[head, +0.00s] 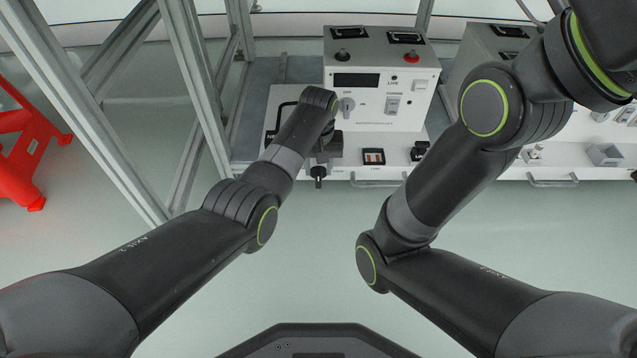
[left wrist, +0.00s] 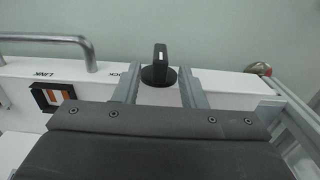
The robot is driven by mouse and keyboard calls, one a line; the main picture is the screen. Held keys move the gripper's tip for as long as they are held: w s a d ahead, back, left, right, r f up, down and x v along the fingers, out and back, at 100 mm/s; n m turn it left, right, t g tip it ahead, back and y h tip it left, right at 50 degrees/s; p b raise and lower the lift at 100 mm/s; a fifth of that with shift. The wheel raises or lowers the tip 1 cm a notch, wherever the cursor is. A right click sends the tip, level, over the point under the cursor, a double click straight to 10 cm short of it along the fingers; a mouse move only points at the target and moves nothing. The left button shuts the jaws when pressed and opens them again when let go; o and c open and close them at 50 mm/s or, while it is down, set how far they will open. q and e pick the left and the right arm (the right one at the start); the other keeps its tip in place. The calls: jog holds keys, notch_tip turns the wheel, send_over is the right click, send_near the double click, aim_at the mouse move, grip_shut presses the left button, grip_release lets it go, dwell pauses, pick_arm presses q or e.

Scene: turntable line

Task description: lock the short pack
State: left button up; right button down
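A black lock knob (left wrist: 160,68) with a white mark sits at the edge of a white panel in the left wrist view, beside partly covered lettering that seems to read LOCK. In the head view the dark knob (head: 318,172) shows at the front edge of the white unit, just below my left gripper (head: 322,153). In the left wrist view my left gripper (left wrist: 157,88) is open, its two fingers on either side of the knob in the picture; I cannot tell whether they touch it. My right gripper is outside the head view. I cannot tell which part is the short pack.
A white control box (head: 375,85) with switches and a dark display stands behind the left gripper. A LINK socket (head: 373,156) and a metal handle (left wrist: 50,40) are close by. A second unit (head: 490,50) stands right, partly behind my right arm. An aluminium frame (head: 195,75) stands left.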

aim_at(319, 171)
pick_arm(q)
jog(key=shift+f+b, duration=1.35)
jog(key=shift+f, duration=0.95)
jog(key=shift+c, duration=0.7)
grip_shut()
